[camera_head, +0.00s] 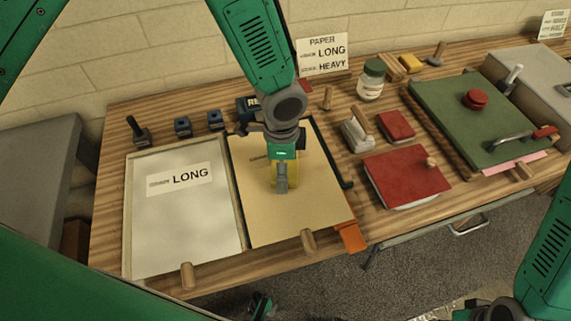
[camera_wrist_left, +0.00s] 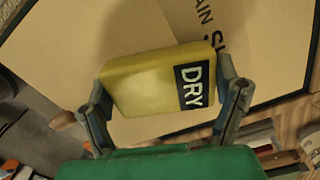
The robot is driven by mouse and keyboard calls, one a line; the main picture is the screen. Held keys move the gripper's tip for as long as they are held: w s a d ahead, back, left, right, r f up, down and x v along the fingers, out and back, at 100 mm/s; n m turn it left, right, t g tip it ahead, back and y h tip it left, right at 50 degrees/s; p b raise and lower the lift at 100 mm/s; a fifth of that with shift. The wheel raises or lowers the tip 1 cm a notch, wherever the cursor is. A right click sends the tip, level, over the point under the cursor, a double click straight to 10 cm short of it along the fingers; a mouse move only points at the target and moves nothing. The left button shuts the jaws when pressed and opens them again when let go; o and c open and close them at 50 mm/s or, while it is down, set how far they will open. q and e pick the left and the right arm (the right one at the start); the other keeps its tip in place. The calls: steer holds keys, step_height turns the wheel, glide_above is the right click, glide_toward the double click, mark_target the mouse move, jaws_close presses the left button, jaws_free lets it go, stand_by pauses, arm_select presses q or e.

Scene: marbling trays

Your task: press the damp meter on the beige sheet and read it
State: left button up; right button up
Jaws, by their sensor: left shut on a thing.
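The beige sheet (camera_head: 300,220) lies in the dark-edged tray in the middle of the bench. My left gripper (camera_head: 282,178) is over the sheet's upper middle, shut on the yellow damp meter (camera_head: 293,175). In the left wrist view the meter (camera_wrist_left: 145,82) sits between both fingers of the gripper (camera_wrist_left: 167,92), and its black display reads DRY. The beige sheet (camera_wrist_left: 95,35) lies behind it, with partly hidden print. I cannot tell for sure whether the meter touches the sheet. The right gripper is not in view; part of my right arm shows at lower right.
A pale tray (camera_head: 132,225) labelled LONG is left of the sheet. To the right are a red book-like block (camera_head: 405,175), a grey-white handled block (camera_head: 357,135), a jar (camera_head: 371,80) and a green board (camera_head: 450,110). A sign (camera_head: 323,55) reads PAPER, LONG, HEAVY.

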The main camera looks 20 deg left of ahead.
arm_select(q)
steer(key=shift+a, duration=0.15)
steer(key=shift+d+r, duration=0.1)
steer(key=shift+d, duration=0.15)
steer(key=shift+r+p, duration=0.55)
steer(key=shift+p, duration=0.1)
step_height(320, 180, up, 4)
steer(key=p, duration=0.3)
steer(key=shift+f, duration=0.25)
steer(key=shift+r+p, duration=0.95)
steer(key=shift+r, duration=0.2)
steer(key=shift+f, duration=0.1)
